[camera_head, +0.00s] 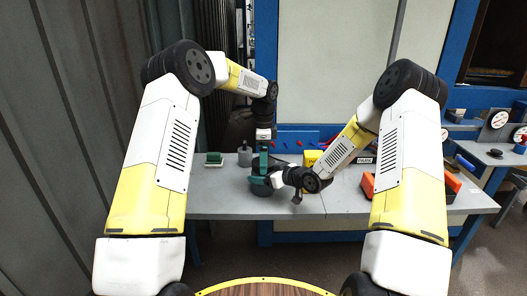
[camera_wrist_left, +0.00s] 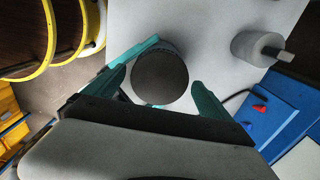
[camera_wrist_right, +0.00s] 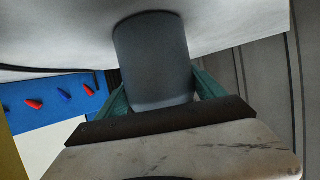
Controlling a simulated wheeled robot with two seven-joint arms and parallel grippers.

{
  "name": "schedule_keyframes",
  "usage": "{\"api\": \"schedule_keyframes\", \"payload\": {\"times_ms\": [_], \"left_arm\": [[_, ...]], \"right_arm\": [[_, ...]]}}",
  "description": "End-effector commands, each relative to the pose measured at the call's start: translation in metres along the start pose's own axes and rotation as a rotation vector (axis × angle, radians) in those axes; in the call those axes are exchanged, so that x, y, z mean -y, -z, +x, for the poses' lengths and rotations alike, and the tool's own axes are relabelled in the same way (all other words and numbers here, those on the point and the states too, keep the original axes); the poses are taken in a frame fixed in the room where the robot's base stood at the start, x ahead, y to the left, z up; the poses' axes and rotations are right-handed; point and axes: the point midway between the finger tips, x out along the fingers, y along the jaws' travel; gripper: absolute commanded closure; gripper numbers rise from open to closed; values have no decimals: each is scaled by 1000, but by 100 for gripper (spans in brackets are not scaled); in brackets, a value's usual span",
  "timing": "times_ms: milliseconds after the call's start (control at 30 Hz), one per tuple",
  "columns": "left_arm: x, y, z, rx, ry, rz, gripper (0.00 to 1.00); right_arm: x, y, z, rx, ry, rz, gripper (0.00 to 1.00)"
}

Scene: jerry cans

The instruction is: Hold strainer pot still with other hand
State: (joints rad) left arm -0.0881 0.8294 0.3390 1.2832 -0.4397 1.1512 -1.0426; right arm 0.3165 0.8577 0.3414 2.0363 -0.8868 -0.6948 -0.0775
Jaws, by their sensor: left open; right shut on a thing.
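The strainer pot (camera_head: 262,189) is a dark, round pot near the front edge of the grey table. My right gripper (camera_head: 260,180) comes from the right and is shut on it; in the right wrist view the pot (camera_wrist_right: 153,58) fills the space between the teal fingers. My left gripper (camera_head: 264,163) points down from above, open. In the left wrist view its teal fingers lie on either side of the pot's dark round top (camera_wrist_left: 160,80); contact cannot be told. The pot's lower part is mostly hidden in the head view.
A yellow box (camera_head: 312,158) is at the back. A round wooden top with a yellow rim (camera_head: 265,281) is in front. The table's front left is clear.

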Motion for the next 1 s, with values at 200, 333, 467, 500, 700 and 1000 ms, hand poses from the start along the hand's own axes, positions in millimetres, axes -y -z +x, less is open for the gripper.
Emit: {"api": "schedule_keyframes", "payload": {"times_ms": [200, 333, 467, 500, 700, 1000], "left_arm": [[0, 0, 4, 0, 1, -1, 5], [0, 0, 4, 0, 1, -1, 7], [0, 0, 4, 0, 1, -1, 33], [0, 0, 4, 0, 1, -1, 41], [0, 0, 4, 0, 1, -4, 72], [0, 0, 4, 0, 2, -286, 72]], "right_arm": [[0, 1, 0, -1, 0, 0, 100], [0, 1, 0, -1, 0, 0, 100], [0, 1, 0, -1, 0, 0, 100], [0, 0, 0, -1, 0, 0, 100], [0, 0, 0, -1, 0, -1, 100], [0, 0, 0, -1, 0, -1, 100]]}}
